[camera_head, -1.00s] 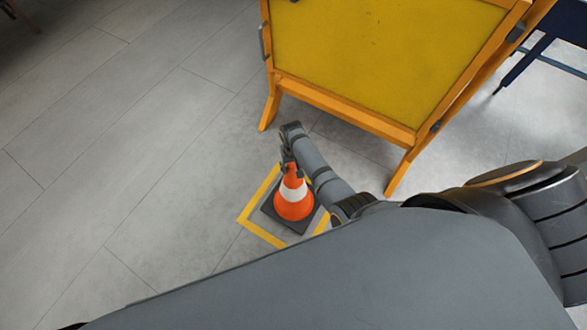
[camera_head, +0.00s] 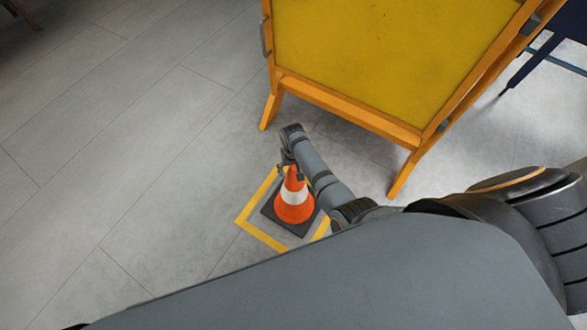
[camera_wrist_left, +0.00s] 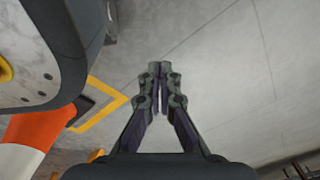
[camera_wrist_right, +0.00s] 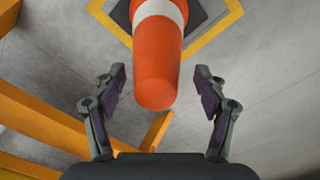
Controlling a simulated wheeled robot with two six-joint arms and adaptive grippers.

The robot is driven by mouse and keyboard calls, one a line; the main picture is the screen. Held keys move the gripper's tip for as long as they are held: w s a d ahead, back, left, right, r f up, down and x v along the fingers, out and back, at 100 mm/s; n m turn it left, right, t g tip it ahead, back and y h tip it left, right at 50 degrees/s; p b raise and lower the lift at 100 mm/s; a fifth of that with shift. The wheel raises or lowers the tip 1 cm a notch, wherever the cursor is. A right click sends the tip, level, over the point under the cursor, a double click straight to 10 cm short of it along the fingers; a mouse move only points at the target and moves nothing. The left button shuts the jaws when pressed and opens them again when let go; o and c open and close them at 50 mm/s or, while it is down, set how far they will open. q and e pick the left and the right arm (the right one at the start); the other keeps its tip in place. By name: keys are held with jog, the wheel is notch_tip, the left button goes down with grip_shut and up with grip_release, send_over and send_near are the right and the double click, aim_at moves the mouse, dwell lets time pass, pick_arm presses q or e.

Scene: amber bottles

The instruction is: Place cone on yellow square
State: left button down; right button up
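The orange cone (camera_head: 294,208) with a white band stands upright on its dark square base inside the yellow square outline (camera_head: 262,236) on the floor. The base looks within the outline, though my arm hides part of the right side. My right gripper (camera_head: 291,168) is at the cone's tip. In the right wrist view the fingers (camera_wrist_right: 160,82) are open, one on each side of the cone's top (camera_wrist_right: 156,75), with gaps on both sides. My left gripper (camera_wrist_left: 160,72) is shut and empty. The cone (camera_wrist_left: 32,138) and the yellow outline (camera_wrist_left: 108,108) show left of it.
A yellow panel in an orange wooden frame (camera_head: 345,107) stands on legs just behind the cone. A dark blue piece of furniture (camera_head: 540,62) is at the upper right. The grey tiled floor (camera_head: 120,150) to the left is clear.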

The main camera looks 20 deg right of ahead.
jog(key=shift+r, duration=0.35)
notch_tip(320, 180, up, 11)
jog(key=p, duration=0.4)
jog(key=shift+r, duration=0.2)
pick_arm(q)
jog(key=s, duration=0.8)
jog(key=shift+r, duration=0.15)
jog(key=shift+w, duration=0.1)
